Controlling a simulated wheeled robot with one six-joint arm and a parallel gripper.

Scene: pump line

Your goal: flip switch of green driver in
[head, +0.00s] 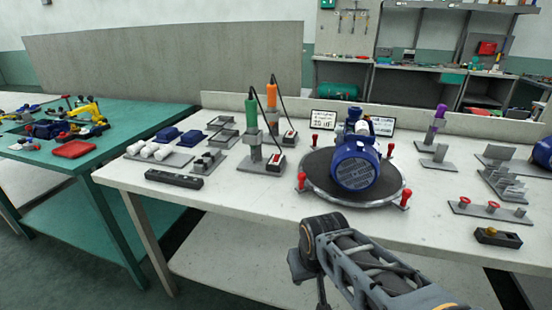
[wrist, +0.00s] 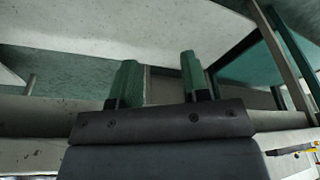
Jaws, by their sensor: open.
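The green driver (head: 252,118) stands upright in a grey stand at the middle of the white table in the head view. Its switch box (head: 275,162), with a red part on top, sits at the right of the stand's base, and a dark cord runs to it. Whether the switch is in or out is too small to tell. My gripper (wrist: 160,80) is open in the wrist view, its two green fingers apart with nothing between them. In the head view my arm is in front of the table, well away from the driver; the fingers cannot be made out there.
An orange driver (head: 271,97) with its own switch box (head: 289,138) stands just behind. A blue pump (head: 355,168) on a round turntable (head: 325,192) with red knobs is to the right. A black block (head: 174,179) lies at left front. The table's front middle is clear.

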